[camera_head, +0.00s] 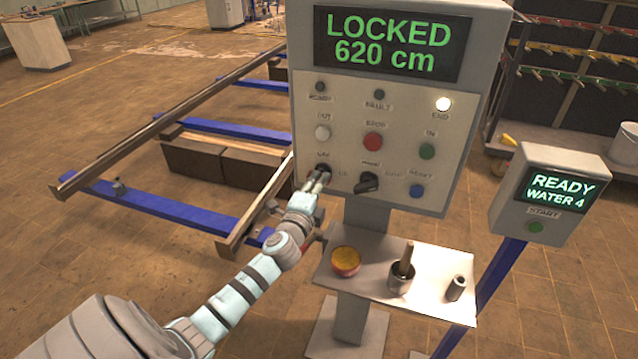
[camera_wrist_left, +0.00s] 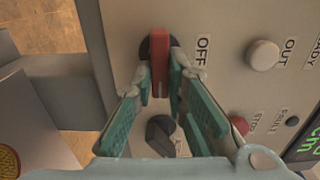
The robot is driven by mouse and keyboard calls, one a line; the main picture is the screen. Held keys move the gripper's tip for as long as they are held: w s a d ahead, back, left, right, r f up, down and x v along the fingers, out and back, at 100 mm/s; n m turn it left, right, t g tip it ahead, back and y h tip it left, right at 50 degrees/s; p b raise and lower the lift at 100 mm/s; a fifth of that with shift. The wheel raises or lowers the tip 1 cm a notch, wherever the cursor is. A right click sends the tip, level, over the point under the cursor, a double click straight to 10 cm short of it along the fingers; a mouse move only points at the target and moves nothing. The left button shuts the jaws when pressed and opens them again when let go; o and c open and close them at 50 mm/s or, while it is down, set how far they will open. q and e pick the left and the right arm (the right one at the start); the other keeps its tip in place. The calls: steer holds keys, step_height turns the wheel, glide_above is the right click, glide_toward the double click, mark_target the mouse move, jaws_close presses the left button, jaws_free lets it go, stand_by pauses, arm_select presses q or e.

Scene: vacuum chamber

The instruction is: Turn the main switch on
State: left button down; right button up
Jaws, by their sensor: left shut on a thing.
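The main switch has a red handle (camera_wrist_left: 158,62) on a dark round base, seen in the left wrist view. The handle's long side runs up and down in that view, and the OFF label (camera_wrist_left: 203,55) is to its right. My left gripper (camera_wrist_left: 164,82) is shut on the handle, one finger on each side. In the head view my left gripper (camera_head: 318,184) is at the lower left of the grey control panel (camera_head: 300,100) and mostly hides the switch. My right gripper is not in view.
A black mode knob (camera_head: 367,183) is right of the switch, with red (camera_head: 373,142), green and blue buttons nearby. The panel's screen reads LOCKED 620 cm. A shelf (camera_head: 433,312) below holds a bowl (camera_head: 345,261), a mortar (camera_head: 401,278) and a small cylinder (camera_head: 456,288).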

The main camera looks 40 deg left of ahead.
arm_select(q)
steer(key=shift+f, duration=0.1)
steer(key=c, duration=1.6)
jaws_free()
steer(key=v, duration=1.2)
